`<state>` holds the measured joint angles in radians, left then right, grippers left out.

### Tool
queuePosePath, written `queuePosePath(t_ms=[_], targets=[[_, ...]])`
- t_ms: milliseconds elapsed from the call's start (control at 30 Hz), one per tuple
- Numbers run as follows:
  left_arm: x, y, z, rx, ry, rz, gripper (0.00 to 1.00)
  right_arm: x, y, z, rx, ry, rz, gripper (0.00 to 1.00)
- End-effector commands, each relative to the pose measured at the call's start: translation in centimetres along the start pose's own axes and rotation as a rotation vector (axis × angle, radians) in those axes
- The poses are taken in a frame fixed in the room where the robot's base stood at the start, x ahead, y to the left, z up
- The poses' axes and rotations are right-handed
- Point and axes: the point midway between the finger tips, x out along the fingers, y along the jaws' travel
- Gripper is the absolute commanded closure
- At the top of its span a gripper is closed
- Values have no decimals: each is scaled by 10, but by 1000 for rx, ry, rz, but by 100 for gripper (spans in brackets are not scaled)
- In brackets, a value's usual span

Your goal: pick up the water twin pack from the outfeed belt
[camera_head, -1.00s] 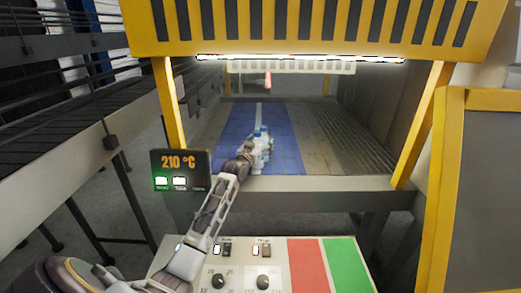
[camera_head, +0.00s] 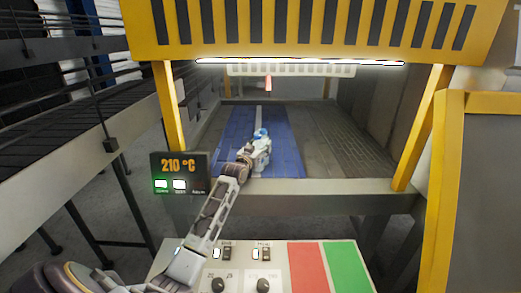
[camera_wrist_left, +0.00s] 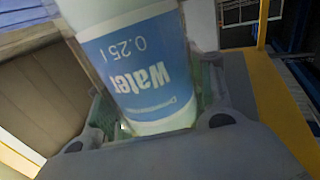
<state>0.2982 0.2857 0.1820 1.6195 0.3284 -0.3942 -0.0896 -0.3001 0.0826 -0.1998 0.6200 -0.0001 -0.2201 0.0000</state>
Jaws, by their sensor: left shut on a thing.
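The water twin pack (camera_head: 262,143) is at the near part of the blue outfeed belt (camera_head: 280,158), small, pale, with blue on top. My left gripper (camera_head: 252,153) reaches it from the near left and is shut on it. In the left wrist view, a white bottle of the pack with a blue "Water 0.25 l" label (camera_wrist_left: 135,70) fills the space between the fingers (camera_wrist_left: 150,95). The second bottle cannot be made out there. Whether the pack touches the belt or is just above it, I cannot tell. My right gripper is not in view.
A yellow slotted hood (camera_head: 310,28) spans above the belt, with yellow posts (camera_head: 172,105) at the sides. A display reading 210 °C (camera_head: 180,170) stands left of my forearm. A control panel with red and green fields (camera_head: 308,262) is in front. The belt behind the pack is clear.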

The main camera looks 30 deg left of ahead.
Motion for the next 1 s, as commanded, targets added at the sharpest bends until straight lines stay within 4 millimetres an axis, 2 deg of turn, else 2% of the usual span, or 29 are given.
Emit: queuePosePath(t_ms=[267, 700, 1000], targets=[[0, 0, -22, 2, 8, -1, 92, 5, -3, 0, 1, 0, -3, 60], [0, -1, -82, 2, 8, -1, 92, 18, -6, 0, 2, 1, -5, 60], [0, 0, -101, 1, 7, 0, 92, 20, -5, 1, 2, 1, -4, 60]])
